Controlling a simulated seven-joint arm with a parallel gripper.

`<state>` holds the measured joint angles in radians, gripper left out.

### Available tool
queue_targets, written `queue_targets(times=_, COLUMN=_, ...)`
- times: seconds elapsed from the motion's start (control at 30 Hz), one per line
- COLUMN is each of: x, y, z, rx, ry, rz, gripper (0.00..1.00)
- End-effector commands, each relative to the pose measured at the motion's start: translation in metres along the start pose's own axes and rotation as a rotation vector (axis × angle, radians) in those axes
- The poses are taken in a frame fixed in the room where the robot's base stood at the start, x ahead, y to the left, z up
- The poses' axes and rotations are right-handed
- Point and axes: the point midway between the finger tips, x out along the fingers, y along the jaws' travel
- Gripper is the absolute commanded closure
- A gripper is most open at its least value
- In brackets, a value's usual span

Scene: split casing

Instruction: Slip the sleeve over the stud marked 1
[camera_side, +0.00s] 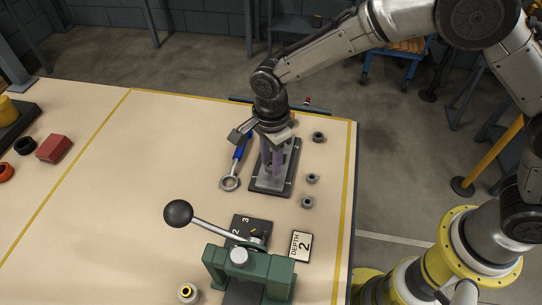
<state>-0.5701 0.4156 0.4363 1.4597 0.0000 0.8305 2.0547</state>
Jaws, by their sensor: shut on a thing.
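My gripper (271,166) points down over a dark base plate (260,187) that carries a lighter grey casing part. Two narrow purplish uprights show below the wrist, at the plate. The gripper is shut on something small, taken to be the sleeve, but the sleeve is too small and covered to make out. The stud marked 1 cannot be told apart from the others here. Small pale marks show at the plate's ends, too small to read surely. Whether the held thing touches a stud cannot be told.
A blue-handled ring wrench (230,183) lies just left of the plate. Loose grey nuts (312,178) lie to its right. A green press (255,272) with a black-knobbed lever stands in front, beside a "DEPTH 2" card (301,246). The table's left middle is clear.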

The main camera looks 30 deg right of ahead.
Motion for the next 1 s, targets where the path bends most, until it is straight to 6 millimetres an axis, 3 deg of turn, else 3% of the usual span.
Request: queue_targets(times=1.0, x=0.028, y=0.000, z=0.000, rx=0.000, ry=0.000, rz=0.000, gripper=1.00)
